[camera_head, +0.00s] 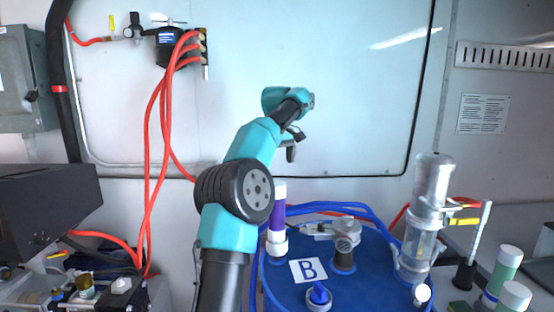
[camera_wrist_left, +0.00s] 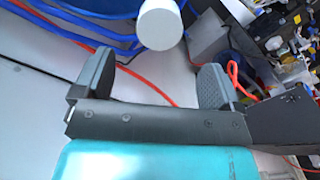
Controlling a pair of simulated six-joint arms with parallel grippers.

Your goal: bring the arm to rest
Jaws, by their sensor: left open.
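My left arm rises in the middle of the head view, teal and dark grey. Its gripper (camera_head: 291,146) points down in front of the pale wall panel, partly hidden by the wrist. In the left wrist view the two dark fingers of my left gripper (camera_wrist_left: 155,78) stand wide apart with nothing between them. A white round cap (camera_wrist_left: 160,24) shows beyond the fingers, apart from them. My right gripper is in neither view.
A blue drum (camera_head: 375,275) marked B stands at lower right, with a purple-and-white tube (camera_head: 277,222), a metal fitting (camera_head: 345,240) and a clear cylinder (camera_head: 425,215) on top. Red hoses (camera_head: 150,160) hang at left. A dark box (camera_head: 45,205) stands at far left.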

